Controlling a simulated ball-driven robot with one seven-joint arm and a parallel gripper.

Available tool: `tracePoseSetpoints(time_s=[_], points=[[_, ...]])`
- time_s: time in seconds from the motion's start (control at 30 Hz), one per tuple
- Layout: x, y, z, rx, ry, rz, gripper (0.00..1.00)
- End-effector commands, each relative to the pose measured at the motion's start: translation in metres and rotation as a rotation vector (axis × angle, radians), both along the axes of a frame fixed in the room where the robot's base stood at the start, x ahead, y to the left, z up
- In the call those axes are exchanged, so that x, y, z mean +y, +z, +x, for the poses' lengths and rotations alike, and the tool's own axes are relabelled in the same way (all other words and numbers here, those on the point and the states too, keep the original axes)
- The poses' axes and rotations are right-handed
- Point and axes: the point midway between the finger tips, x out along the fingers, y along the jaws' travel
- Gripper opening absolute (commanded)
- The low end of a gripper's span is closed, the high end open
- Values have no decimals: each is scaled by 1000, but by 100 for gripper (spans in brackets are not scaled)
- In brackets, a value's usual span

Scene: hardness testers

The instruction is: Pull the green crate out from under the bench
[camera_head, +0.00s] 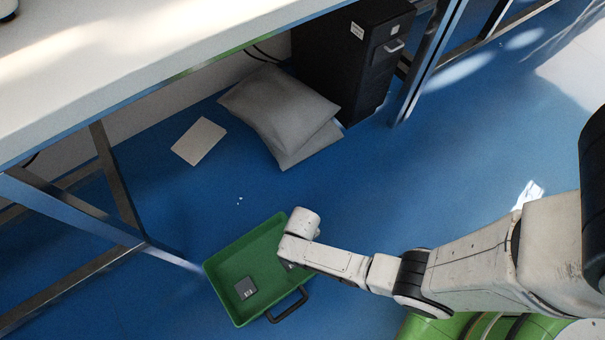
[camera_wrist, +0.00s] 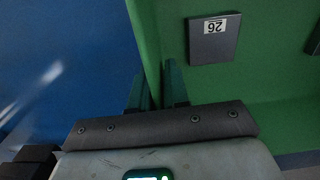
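The green crate (camera_head: 262,250) is on the blue floor, its left corner close to the foot of a bench leg. It has a dark handle (camera_head: 288,306) on its near side. The white bench (camera_head: 130,65) crosses the upper left. In the wrist view the crate floor (camera_wrist: 270,70) fills the right side. My gripper (camera_wrist: 158,88) has one finger on each side of the crate's green wall, with almost no gap left, so it looks shut on the wall. In the head view my arm hides the fingers and part of the crate.
A grey labelled block (camera_head: 245,288) lies in the crate, and a second dark block (camera_head: 288,265) is partly hidden by my arm. Metal bench legs (camera_head: 118,175) stand at left. Grey cushions (camera_head: 280,112), a pale flat panel (camera_head: 199,141) and a black cabinet (camera_head: 355,60) lie farther back.

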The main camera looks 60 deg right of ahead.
Motion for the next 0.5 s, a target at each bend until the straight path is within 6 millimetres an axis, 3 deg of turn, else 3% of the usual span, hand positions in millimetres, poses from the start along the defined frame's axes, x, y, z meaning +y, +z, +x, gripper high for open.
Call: tracePoseSetpoints(time_s=[0.23, 0.5], points=[[0, 0, 0, -1, -2, 1, 40], [0, 2, 1, -2, -3, 0, 40]])
